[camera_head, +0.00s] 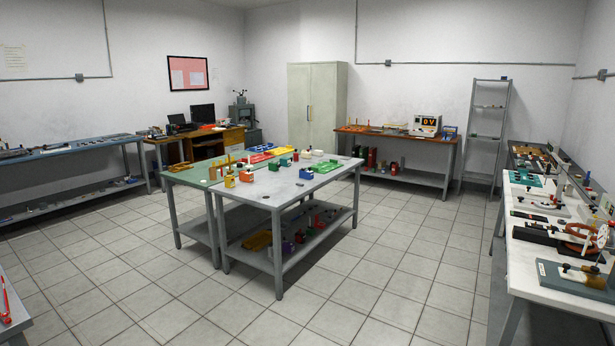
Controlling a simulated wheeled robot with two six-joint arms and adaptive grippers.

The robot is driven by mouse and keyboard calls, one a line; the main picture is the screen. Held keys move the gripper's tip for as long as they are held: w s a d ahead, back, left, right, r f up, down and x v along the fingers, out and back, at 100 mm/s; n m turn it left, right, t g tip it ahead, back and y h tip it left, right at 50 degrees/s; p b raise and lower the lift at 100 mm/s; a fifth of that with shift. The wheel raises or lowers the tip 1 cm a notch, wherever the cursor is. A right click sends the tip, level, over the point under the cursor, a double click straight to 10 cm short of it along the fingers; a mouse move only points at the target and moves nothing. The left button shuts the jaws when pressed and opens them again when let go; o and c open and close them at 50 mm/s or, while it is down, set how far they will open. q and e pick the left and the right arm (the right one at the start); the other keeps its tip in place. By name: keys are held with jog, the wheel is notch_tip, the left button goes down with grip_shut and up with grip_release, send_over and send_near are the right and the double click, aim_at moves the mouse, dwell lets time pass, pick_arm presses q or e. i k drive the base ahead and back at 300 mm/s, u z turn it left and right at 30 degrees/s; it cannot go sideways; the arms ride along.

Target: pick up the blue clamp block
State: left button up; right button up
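Neither of my grippers is in view, and nothing is seen touching the blocks.
An orange block (246,176) and a yellow block (229,181) stand to the left on the middle tables. A green tray (327,166) lies at the right. A cluttered white bench (522,278) stands at far right. The tiled floor (385,255) is clear.

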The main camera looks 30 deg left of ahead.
aim_at(305, 174)
jog(key=u, duration=0.3)
jog(key=i, duration=0.6)
jog(key=u, duration=1)
jog(key=i, duration=2.7)
jog(key=z, duration=0.35)
